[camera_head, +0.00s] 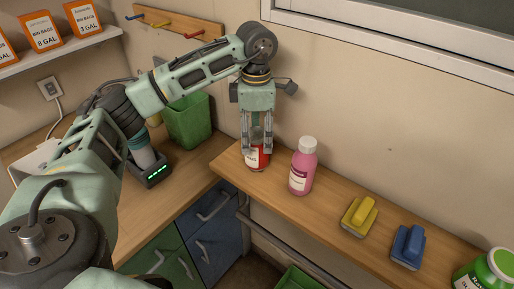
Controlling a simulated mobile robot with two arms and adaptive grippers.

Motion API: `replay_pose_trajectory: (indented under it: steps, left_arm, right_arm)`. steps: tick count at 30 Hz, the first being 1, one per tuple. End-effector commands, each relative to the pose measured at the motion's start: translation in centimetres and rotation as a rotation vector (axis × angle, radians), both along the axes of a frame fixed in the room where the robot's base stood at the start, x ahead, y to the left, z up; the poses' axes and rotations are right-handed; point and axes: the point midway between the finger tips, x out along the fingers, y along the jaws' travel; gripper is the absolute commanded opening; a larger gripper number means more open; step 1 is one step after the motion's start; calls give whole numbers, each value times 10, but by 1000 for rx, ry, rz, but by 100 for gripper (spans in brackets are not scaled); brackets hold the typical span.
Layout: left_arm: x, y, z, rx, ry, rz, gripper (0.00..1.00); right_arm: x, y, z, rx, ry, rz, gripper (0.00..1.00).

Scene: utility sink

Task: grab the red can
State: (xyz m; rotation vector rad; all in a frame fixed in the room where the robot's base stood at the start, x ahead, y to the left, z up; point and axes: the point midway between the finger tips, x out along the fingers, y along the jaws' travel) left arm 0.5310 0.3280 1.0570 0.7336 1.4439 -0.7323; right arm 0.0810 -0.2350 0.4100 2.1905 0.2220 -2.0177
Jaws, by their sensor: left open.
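The red can (262,158) stands on the wooden counter near its left end, close to the wall. It has a red body and a pale label. My left gripper (256,146) points down over the can from above. Its fingers are open and reach down around the can's upper part, hiding some of it. I cannot tell whether the fingers touch the can. My right gripper is out of view.
Yellow (359,216) and blue (407,246) brushes and a green jar (486,272) sit farther right. A green bin (188,122) stands at left. The counter's front edge is near the can.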

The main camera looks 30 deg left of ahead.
Motion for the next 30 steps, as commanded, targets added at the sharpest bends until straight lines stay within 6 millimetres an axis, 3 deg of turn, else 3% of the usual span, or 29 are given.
replay_pose_trajectory:
  steps: [7,12,20,30]
  left_arm:
    - [-2,-1,-31,0,5,-1,69]
    - [-1,-1,-52,0,2,0,69]
    - [0,-1,-55,-1,-1,-1,68]
    - [0,-1,-54,-1,-1,0,38]
  right_arm:
    - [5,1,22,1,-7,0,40]
    - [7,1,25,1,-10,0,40]
    - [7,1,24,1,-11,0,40]
    - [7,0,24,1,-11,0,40]
